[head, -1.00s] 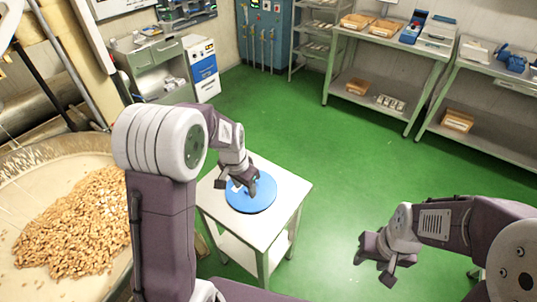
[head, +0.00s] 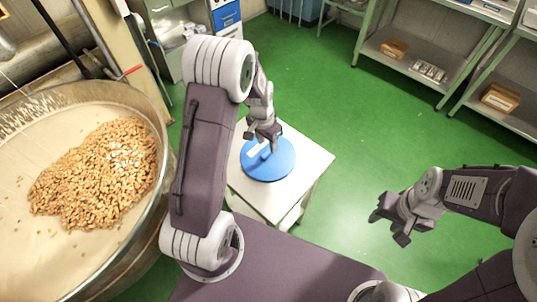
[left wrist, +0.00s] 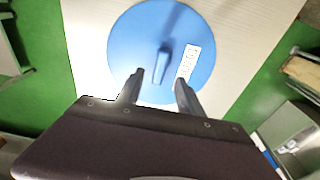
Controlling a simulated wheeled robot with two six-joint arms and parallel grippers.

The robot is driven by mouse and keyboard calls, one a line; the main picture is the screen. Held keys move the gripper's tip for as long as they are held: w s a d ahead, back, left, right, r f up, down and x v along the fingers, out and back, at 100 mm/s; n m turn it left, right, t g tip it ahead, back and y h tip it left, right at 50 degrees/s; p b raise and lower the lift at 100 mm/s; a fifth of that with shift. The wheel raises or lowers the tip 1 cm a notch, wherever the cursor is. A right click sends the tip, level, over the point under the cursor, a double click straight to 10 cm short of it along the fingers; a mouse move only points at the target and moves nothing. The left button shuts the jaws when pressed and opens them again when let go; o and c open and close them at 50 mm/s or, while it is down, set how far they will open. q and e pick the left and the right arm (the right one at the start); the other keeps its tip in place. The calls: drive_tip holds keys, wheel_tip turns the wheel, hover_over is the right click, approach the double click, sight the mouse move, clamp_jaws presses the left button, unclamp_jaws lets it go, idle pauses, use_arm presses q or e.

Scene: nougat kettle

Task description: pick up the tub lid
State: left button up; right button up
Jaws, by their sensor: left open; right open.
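The tub lid (head: 281,169) is a round blue disc lying flat on a small white table (head: 312,165). In the left wrist view the lid (left wrist: 127,42) shows a raised bar handle (left wrist: 163,62) at its middle and a white printed label (left wrist: 188,61) to the right of it. My left gripper (head: 262,147) is over the lid, open. In the left wrist view its two fingers (left wrist: 159,82) point at the lid on either side of the handle's near end, with nothing between them. My right gripper (head: 386,227) is open and empty, out over the green floor.
A large round kettle (head: 160,140) with a heap of nuts (head: 100,178) stands at the left. Metal shelves (head: 425,60) with boxes stand at the back right. Green floor is free between the table and the shelves.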

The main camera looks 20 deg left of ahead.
sight(268, 151)
use_arm(q)
wheel_tip(268, 151, down, 5)
drive_tip(key=shift+d+r, duration=0.1)
drive_tip(key=shift+r, duration=0.1)
drive_tip(key=shift+w+f, duration=0.2)
drive_tip(key=shift+w, duration=0.05)
drive_tip(key=shift+s+r, duration=0.1)
clamp_jaws()
drive_tip(key=shift+r, duration=0.15)
drive_tip(key=shift+r, duration=0.3)
drive_tip(key=r, duration=0.2)
drive_tip(key=d+r, duration=0.1)
drive_tip(key=r, duration=0.1)
drive_tip(key=s+d+r, duration=0.2)
drive_tip(key=d+r, duration=0.4)
drive_tip(key=d, duration=0.4)
drive_tip(key=shift+s+d, duration=0.15)
drive_tip(key=shift+d, duration=0.05)
